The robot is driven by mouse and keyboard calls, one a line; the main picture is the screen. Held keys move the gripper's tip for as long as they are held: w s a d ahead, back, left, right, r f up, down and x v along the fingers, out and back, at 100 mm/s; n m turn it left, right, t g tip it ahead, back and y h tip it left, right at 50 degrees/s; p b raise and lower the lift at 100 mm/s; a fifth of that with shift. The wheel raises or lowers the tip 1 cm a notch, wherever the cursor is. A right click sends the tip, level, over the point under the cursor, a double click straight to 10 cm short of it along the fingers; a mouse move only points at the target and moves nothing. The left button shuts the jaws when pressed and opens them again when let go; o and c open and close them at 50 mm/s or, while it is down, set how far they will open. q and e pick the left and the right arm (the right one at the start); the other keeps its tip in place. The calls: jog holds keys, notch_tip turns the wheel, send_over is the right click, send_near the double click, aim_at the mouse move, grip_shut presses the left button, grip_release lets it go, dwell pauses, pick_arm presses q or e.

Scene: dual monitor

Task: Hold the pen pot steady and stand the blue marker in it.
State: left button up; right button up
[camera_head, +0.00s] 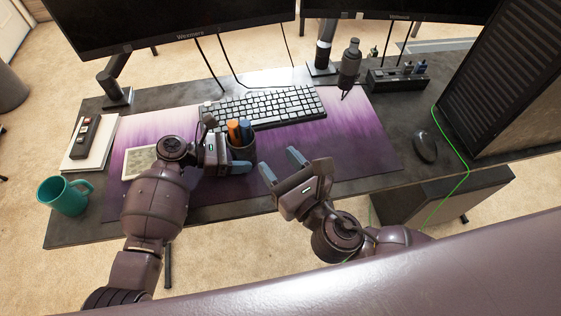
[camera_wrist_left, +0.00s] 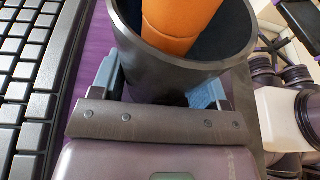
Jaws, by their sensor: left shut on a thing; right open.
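The dark pen pot (camera_head: 243,152) stands upright on the purple desk mat. An orange marker (camera_head: 233,131) and a blue marker (camera_head: 246,129) stand in it, side by side. In the left wrist view the pot (camera_wrist_left: 165,68) fills the top middle with the orange marker (camera_wrist_left: 178,25) in it; the blue marker is not clearly visible there. My left gripper (camera_head: 228,146) is shut on the pot, with one light-blue finger on each side. My right gripper (camera_head: 281,164) is open and empty, just right of the pot and apart from it.
A keyboard (camera_head: 265,106) lies behind the pot. A teal mug (camera_head: 66,196) and a notepad (camera_head: 93,143) are at the left. A microphone (camera_head: 349,66), a mouse (camera_head: 425,147) and a PC tower (camera_head: 510,85) are to the right. The mat (camera_head: 350,150) right of my right gripper is clear.

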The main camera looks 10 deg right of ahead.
pick_arm(q)
jog(key=o, duration=0.8)
